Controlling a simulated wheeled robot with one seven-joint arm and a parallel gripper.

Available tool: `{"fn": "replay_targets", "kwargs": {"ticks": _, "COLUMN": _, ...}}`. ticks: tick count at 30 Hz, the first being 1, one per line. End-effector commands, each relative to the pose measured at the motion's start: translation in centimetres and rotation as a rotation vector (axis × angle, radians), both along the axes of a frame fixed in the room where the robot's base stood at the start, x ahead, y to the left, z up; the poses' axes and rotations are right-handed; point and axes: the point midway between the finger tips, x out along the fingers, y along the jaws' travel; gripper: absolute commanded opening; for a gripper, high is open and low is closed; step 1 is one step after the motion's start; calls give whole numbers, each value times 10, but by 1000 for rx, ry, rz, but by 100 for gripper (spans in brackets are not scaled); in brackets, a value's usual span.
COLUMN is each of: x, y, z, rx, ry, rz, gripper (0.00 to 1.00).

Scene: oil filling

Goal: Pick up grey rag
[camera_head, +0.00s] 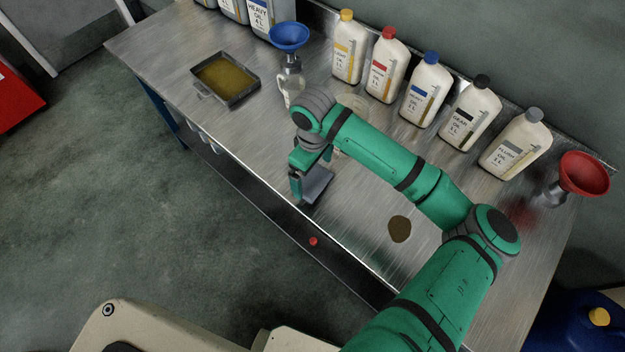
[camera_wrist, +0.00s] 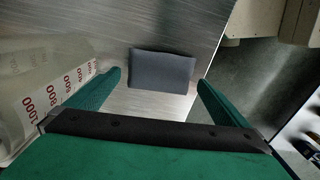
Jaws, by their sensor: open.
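The grey rag (camera_head: 317,184) lies flat on the metal workbench near its front edge, partly hidden by my gripper (camera_head: 306,190) in the head view. In the wrist view the rag (camera_wrist: 162,70) is a dark grey rectangle ahead of my fingertips. My gripper (camera_wrist: 160,92) is open, with one green finger on each side of the rag and a gap to both. Nothing is held between the fingers. I cannot tell the exact height of the fingertips above the rag.
A clear measuring jug (camera_wrist: 45,90) stands close to my left finger in the wrist view. An oily tray (camera_head: 226,80), a blue funnel (camera_head: 289,38) and several oil bottles (camera_head: 388,66) stand on the bench (camera_head: 160,45). A brown spill (camera_head: 399,229) and red funnel (camera_head: 584,174) are right.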

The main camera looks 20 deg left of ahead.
Motion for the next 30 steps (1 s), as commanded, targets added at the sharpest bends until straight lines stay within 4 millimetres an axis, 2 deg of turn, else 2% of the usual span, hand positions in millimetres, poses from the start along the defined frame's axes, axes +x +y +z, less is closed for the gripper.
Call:
{"fn": "replay_targets", "kwargs": {"ticks": 3, "x": 1, "y": -1, "z": -17, "rx": -1, "ry": 0, "rz": -3, "gripper": 100}}
{"fn": "replay_targets", "kwargs": {"ticks": 6, "x": 0, "y": 0, "z": -25, "rx": -1, "ry": 0, "rz": -1, "gripper": 100}}
{"fn": "replay_targets", "kwargs": {"ticks": 14, "x": 0, "y": 2, "z": -27, "rx": 0, "ry": -1, "rz": 4, "gripper": 100}}
{"fn": "replay_targets", "kwargs": {"ticks": 16, "x": 0, "y": 2, "z": -27, "rx": 0, "ry": -1, "rz": 4, "gripper": 88}}
{"fn": "replay_targets", "kwargs": {"ticks": 19, "x": 0, "y": 2, "z": -27, "rx": 0, "ry": -1, "rz": 4, "gripper": 64}}
{"fn": "replay_targets", "kwargs": {"ticks": 30, "x": 0, "y": 1, "z": -25, "rx": 0, "ry": -1, "rz": 2, "gripper": 64}}
